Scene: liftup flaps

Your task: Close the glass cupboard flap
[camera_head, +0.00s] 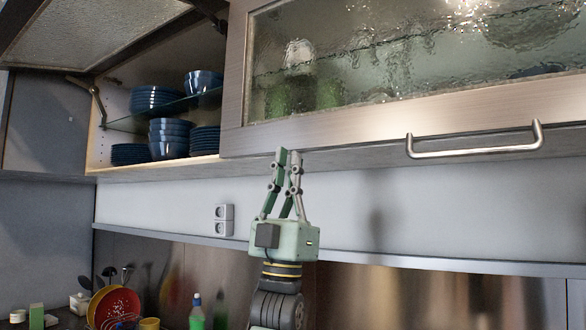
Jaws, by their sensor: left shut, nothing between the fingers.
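A glass flap (340,132) with a wooden frame and rippled pane covers the right cupboard; it looks down, though I cannot tell if it is fully shut. Its metal bar handle (475,148) is at the lower right. A second flap with a textured pane (85,25) is raised at the top left, and the cupboard (115,95) below it stands open. My left gripper (288,154) points upward, shut and empty, with its fingertips at the lower left edge of the right flap. I cannot tell whether they touch it. My right gripper is out of view.
Blue bowls and plates (168,138) are stacked in the open cupboard on its floor and a glass shelf (135,122). A hinge arm (88,92) is at its left side. Below are a wall socket (223,220), a ledge (400,258) and colourful dishes (113,305).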

